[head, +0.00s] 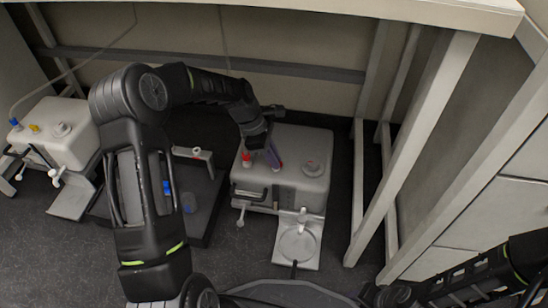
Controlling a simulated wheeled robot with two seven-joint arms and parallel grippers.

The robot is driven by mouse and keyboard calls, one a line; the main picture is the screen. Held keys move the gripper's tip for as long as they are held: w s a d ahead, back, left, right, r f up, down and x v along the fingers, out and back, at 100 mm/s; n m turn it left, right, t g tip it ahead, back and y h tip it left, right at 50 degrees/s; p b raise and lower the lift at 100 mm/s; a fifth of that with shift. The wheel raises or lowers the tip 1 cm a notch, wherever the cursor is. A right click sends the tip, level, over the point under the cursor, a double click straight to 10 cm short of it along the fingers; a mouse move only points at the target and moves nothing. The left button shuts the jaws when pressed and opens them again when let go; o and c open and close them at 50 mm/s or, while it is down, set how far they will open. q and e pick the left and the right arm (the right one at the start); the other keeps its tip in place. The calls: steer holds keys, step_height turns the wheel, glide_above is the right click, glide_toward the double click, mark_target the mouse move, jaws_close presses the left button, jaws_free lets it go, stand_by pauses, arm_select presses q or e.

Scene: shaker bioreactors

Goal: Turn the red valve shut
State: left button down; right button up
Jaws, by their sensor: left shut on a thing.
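The red valve (247,159) is on the top left of the white bioreactor box (292,183) at the centre right. My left gripper (259,158) comes down onto the box top from above and is shut at the red valve. The gripper partly hides the contact, and the valve's exact angle is too small to tell. My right gripper (393,296) is low at the right, dark, with its jaws unclear.
Another white box (58,150) with blue and yellow caps stands at the far left. A dark low platform (205,222) lies between the boxes, with a small red-topped fixture (196,153). A pale frame leg (412,150) rises close on the right, under a tabletop edge (430,12).

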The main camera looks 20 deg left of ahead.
arm_select(q)
steer(key=m+p, duration=0.1)
steer(key=p, duration=0.1)
steer(key=m+g+p, duration=0.1)
steer(key=m, duration=0.1)
steer(key=shift+w+r+p, duration=0.1)
steer(key=shift+r+p, duration=0.1)
steer(key=shift+p, duration=0.2)
steer(key=shift+m+g+p, duration=0.4)
steer(key=shift+m+p, duration=0.3)
steer(key=shift+m, duration=0.2)
steer(key=m+g+p, duration=0.1)
steer(key=m, duration=0.1)
steer(key=shift+w+f+m, duration=0.1)
steer(key=shift+w+m, duration=0.05)
steer(key=shift+m, duration=0.15)
steer(key=shift+m+g+y+p, duration=0.3)
steer(key=shift+m+g+p, duration=0.1)
steer(key=shift+m, duration=0.6)
steer(key=m, duration=0.2)
steer(key=shift+f+m+g+y, duration=0.1)
steer(key=shift+m+g+y, duration=0.2)
steer(key=shift+g, duration=0.1)
steer(key=m+y, duration=0.1)
steer(key=m, duration=0.2)
steer(key=m+g+y, duration=0.1)
steer(key=m, duration=0.2)
steer(key=shift+w+d, duration=0.15)
steer(key=shift+d, duration=0.05)
